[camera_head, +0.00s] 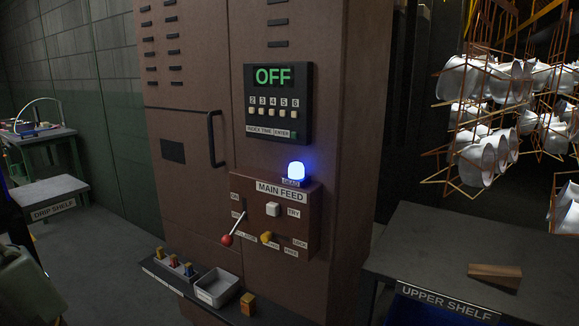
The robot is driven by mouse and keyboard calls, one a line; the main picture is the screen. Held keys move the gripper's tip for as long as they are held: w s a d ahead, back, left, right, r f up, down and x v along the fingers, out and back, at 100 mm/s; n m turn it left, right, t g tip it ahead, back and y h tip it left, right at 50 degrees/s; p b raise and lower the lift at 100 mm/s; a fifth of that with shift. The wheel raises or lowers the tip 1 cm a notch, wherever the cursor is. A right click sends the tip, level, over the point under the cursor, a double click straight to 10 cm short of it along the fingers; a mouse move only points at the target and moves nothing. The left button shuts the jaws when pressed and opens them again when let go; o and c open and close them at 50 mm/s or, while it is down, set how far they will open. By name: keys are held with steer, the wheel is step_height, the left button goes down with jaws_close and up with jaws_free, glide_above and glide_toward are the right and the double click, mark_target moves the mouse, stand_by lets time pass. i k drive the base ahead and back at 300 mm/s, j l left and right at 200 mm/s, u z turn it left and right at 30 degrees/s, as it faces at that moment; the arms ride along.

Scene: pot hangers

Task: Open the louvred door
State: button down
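The louvred door (185,75) is the left front panel of a tall brown cabinet, with rows of short dark slots near its top. It looks shut, flush with the panel to its right. A black vertical bar handle (217,139) is on its right side, and a dark rectangular plate (173,151) is left of the handle. Nothing touches the handle. My gripper is not in view; pale green and black parts at the lower left edge are cut off, and I cannot tell what they are.
Right of the door are an "OFF" display panel (277,104) and a MAIN FEED box (276,212) with a red-knobbed lever (227,239) and a lit blue lamp (296,172). A ledge below holds a grey tray (217,287). A dark table (430,245) stands right; floor shows left.

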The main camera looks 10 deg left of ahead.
mark_target(183, 48)
steer(key=i+j, duration=0.65)
steer(key=j, duration=0.3)
